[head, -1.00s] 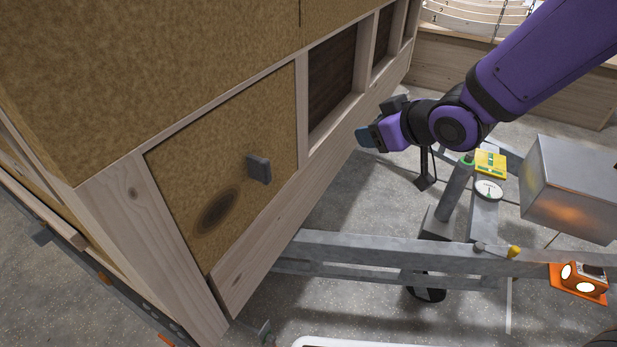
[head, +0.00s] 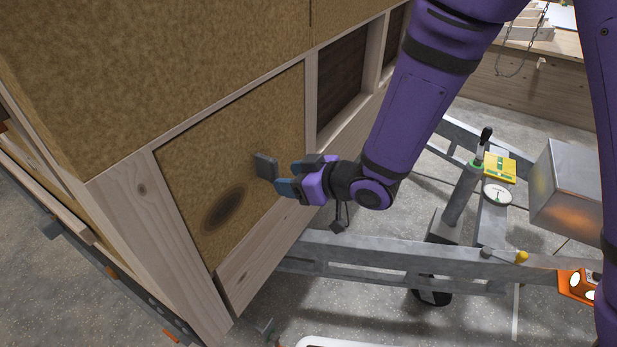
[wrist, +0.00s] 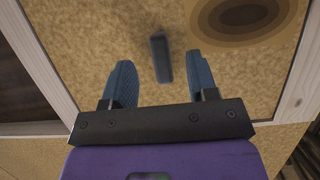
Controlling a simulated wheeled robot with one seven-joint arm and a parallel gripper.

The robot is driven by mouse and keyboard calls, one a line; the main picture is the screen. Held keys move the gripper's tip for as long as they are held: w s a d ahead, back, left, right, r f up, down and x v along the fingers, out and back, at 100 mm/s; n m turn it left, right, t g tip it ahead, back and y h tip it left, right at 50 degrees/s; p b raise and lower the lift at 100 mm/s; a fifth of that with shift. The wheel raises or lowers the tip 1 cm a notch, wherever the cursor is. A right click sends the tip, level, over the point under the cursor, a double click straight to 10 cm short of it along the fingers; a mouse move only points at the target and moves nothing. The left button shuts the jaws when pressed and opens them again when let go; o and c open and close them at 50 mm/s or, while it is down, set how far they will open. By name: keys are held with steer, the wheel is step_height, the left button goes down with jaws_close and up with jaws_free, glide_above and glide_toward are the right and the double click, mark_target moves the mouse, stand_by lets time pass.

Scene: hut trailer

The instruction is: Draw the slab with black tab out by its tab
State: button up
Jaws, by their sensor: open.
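The slab (head: 228,150) is a tan, fibrous panel set in a pale wooden frame, with a dark oval patch low on its face. Its black tab (head: 266,166) stands out from the slab's middle right. My gripper (head: 284,186) is just in front of the tab, at its lower right in the head view. In the wrist view the tab (wrist: 161,58) shows between the two blue fingers of my gripper (wrist: 160,78), ahead of the fingertips or about level with them. The fingers are apart, and I see no contact with the tab.
Wooden frame posts (head: 312,105) border the slab, with a dark open bay (head: 342,80) to its right. A grey metal trailer beam (head: 390,258) runs below my arm. A metal box (head: 570,190) and an orange lamp (head: 577,287) stand to the right.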

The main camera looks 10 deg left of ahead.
mark_target(256, 164)
steer(key=shift+x, duration=2.65)
jaws_close()
